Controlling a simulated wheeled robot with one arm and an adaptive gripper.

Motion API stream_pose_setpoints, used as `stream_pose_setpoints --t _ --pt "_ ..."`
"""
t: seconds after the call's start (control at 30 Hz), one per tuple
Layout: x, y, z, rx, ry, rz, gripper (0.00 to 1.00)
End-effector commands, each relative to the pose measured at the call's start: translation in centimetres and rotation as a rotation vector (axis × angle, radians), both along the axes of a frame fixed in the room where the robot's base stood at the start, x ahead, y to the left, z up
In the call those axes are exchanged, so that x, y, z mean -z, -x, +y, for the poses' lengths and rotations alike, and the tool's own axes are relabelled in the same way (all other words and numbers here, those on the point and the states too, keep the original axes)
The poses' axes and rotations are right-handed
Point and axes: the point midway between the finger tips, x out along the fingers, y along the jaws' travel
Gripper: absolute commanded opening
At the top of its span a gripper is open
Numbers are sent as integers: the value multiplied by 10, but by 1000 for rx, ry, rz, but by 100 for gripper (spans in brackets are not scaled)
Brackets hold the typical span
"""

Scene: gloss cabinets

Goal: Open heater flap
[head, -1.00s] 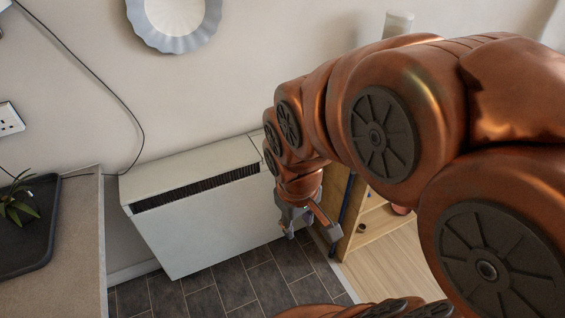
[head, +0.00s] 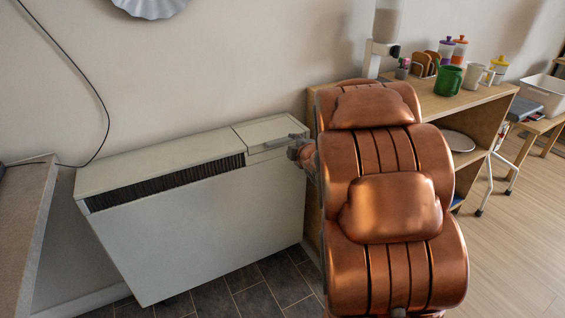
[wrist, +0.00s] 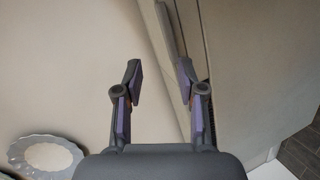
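The white heater (head: 190,230) stands against the wall in the head view, with a dark grille along its upper front edge. Its flap (head: 262,131) is the separate panel at the right end of the top; it looks closed, lying level with the top. My gripper (head: 296,150) is at the heater's upper right corner, beside the flap's right end, largely hidden behind my arm. In the wrist view my gripper (wrist: 159,79) is open, with nothing between its fingers. The heater (wrist: 245,70) fills the right side there, its top edge running past the right finger. Contact cannot be told.
A counter (head: 25,225) is at the left. A scalloped plate (wrist: 45,155) hangs on the wall. Tiled floor lies in front.

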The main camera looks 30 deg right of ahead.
Motion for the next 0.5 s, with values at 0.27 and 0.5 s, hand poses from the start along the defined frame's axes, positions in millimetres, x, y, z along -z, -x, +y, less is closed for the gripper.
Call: stream_pose_setpoints --t 0.27,0.5 --pt "51 -15 -16 -160 193 -193 40" --pt "54 -16 -17 -211 263 -278 40"
